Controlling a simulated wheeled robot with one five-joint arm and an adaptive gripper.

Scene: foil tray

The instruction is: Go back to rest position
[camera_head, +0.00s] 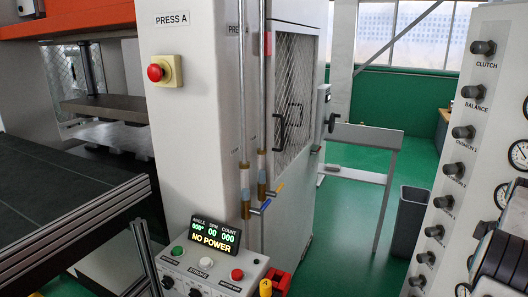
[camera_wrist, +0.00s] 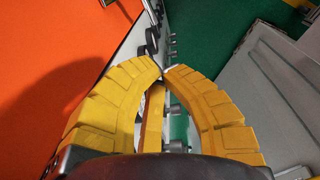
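My gripper (camera_wrist: 162,72) shows in the wrist view, with two curved yellow ribbed fingers. The fingertips meet, and nothing is visible pinched at the tips. A yellow bar (camera_wrist: 152,118) shows in the gap behind the fingers; I cannot tell whether it belongs to the gripper. My gripper does not show in the head view. No foil tray can be made out in either view.
The white Press A column (camera_head: 185,110) has a red stop button (camera_head: 156,72). Its display (camera_head: 215,236) reads NO POWER above a button box (camera_head: 205,270). A knobbed panel (camera_head: 480,130) stands right. Green floor (camera_head: 350,220) lies between, with a dark bin (camera_head: 410,220).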

